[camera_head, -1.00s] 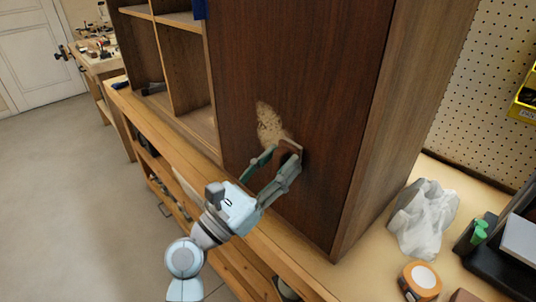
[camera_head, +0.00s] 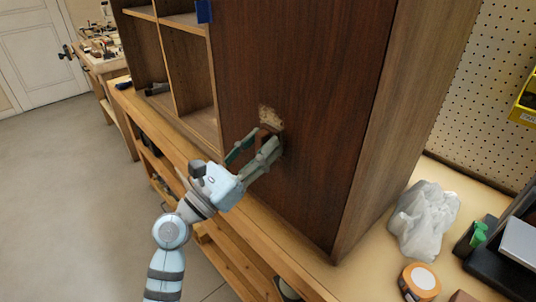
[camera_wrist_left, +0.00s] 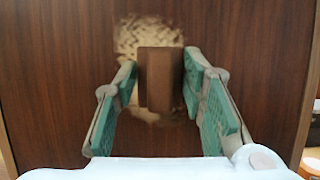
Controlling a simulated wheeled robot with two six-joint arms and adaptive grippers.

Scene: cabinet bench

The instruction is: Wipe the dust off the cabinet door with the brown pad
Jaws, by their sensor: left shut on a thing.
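The dark brown cabinet door (camera_head: 325,90) stands upright, facing my left arm. A pale patch of dust (camera_head: 271,116) is on its lower left part; it also shows in the left wrist view (camera_wrist_left: 140,36), above and beside the pad. My left gripper (camera_head: 265,141) is shut on the brown pad (camera_wrist_left: 159,80) and holds it at the door, over the lower part of the dust. Whether the pad touches the door is hard to tell. The pad hides some of the dust. My right gripper is not in view.
A crumpled white bag (camera_head: 425,218), an orange tape roll (camera_head: 420,281) and a green-capped item (camera_head: 477,236) lie on the bench right of the cabinet. Open shelves (camera_head: 187,75) are left of the door. A pegboard (camera_head: 492,90) is behind.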

